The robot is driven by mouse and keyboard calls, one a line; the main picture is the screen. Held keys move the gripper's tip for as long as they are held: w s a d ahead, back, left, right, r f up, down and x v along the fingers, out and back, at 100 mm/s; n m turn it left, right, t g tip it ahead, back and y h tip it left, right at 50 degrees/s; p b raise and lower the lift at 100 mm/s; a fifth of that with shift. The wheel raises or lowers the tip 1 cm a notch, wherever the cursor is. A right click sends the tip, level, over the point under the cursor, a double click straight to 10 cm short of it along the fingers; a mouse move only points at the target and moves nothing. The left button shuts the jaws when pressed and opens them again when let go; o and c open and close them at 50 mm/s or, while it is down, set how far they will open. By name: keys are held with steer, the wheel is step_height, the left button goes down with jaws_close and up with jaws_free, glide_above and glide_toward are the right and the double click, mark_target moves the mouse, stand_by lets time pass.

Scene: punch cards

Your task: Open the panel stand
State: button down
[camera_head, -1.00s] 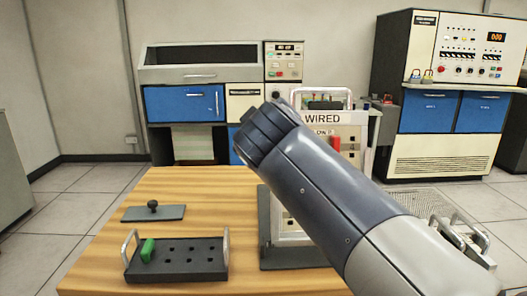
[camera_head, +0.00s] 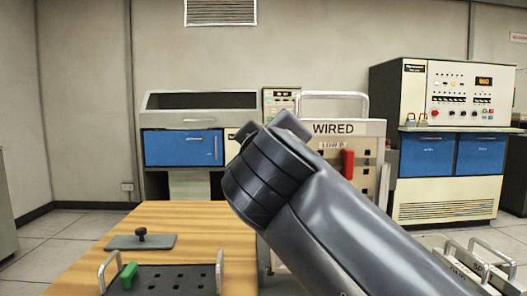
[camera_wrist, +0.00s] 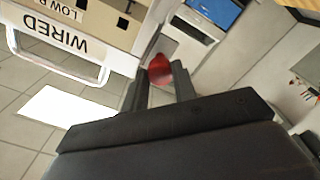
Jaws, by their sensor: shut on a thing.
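The panel stand shows in the head view as an upright cream panel (camera_head: 367,129) lettered WIRED, with a metal handle loop on top and a red lever (camera_head: 348,163) on its face. My arm hides its left and lower parts. In the wrist view the panel (camera_wrist: 100,18) is upside down at upper left, beside my fingers. My gripper (camera_wrist: 160,80) is shut on a red knob (camera_wrist: 160,68) between its fingertips. This knob is hidden in the head view, and how it joins the stand cannot be told.
A wooden table (camera_head: 180,218) holds a dark tray (camera_head: 172,280) with a green peg (camera_head: 128,276), and a grey plate (camera_head: 142,241) with a black knob. More handled panels (camera_head: 480,266) lie at lower right. Cabinets with blue doors stand behind; floor shows at left.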

stand_by(0.3)
steer(key=c, duration=1.1)
jaws_free()
steer(key=shift+s, duration=0.2)
steer(key=shift+c, duration=0.2)
steer(key=s+p, duration=0.1)
steer(key=s, duration=0.9)
steer(key=shift+s, duration=0.4)
steer(key=shift+f, duration=0.1)
steer(key=w, duration=1.1)
steer(key=shift+b, duration=0.45)
steer(key=shift+s, duration=0.2)
steer(key=shift+s+p, duration=0.5)
steer(key=shift+s, duration=4.85)
steer(key=w+p, duration=0.1)
steer(key=w, duration=1.1)
steer(key=shift+w+r+g, duration=0.2)
steer(key=shift+g, duration=0.1)
